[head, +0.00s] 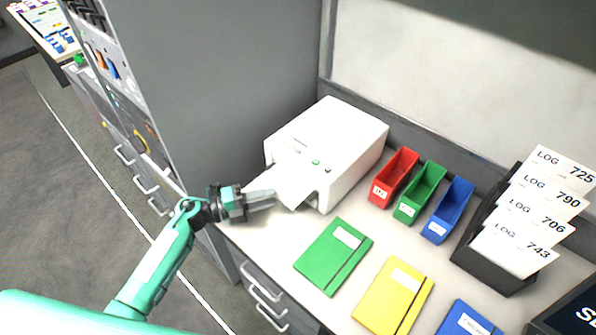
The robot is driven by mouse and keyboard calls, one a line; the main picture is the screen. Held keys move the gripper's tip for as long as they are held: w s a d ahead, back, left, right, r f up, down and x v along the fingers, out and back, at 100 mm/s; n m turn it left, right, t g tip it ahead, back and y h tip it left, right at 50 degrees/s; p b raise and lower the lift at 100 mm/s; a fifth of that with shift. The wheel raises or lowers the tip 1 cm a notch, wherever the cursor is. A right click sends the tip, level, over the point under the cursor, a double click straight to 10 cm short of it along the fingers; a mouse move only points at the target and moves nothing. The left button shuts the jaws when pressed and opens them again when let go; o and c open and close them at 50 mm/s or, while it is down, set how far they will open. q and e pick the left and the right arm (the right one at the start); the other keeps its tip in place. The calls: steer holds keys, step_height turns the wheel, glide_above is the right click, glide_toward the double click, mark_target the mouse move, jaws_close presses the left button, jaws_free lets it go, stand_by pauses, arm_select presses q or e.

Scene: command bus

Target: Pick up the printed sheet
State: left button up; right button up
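The printed sheet (292,187) is white and sticks out of the front of the white printer (327,150) on the desk. My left gripper (270,198) reaches in from the left, and its grey fingertips are at the sheet's outer edge. They overlap the sheet in the head view. I cannot tell whether the fingers are parted or closed on the paper. The sheet's inner end is hidden in the printer. My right gripper is out of view.
Right of the printer stand red (393,178), green (419,193) and blue (447,210) bins. Green (328,262) and yellow (388,300) folders lie in front. A black rack (487,262) holds LOG cards. A tall grey cabinet (200,90) stands behind my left arm.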

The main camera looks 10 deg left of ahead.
mark_target(284, 196)
arm_select(q)
steer(key=p+x, duration=0.1)
steer(key=x, duration=0.3)
steer(key=shift+d+f+p, duration=0.15)
steer(key=shift+d+p, duration=0.2)
steer(key=shift+p, duration=0.05)
steer(key=shift+w+d+f, duration=0.1)
steer(key=shift+w+d, duration=0.05)
steer(key=shift+d, duration=0.1)
steer(key=shift+c, duration=0.4)
jaws_close()
